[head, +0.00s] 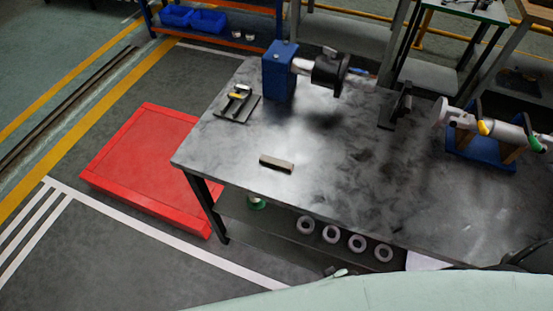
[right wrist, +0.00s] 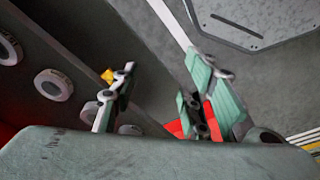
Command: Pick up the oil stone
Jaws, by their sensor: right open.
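The oil stone appears to be the small brown-grey bar (head: 276,163) lying flat near the front edge of the metal workbench (head: 330,190) in the head view. Nothing touches it. My right gripper (right wrist: 163,72) shows in the right wrist view with its two fingers apart and nothing between them. The floor and a side of the bench lie beyond it, and the bar is not visible there. My left gripper is in neither view.
On the bench are a blue block (head: 280,70), a black plate with small parts (head: 237,103), a black bracket (head: 397,107) and a blue stand (head: 480,150) holding a shaft. Several rings (head: 330,234) sit on the lower shelf. A red platform (head: 145,165) lies left of the bench.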

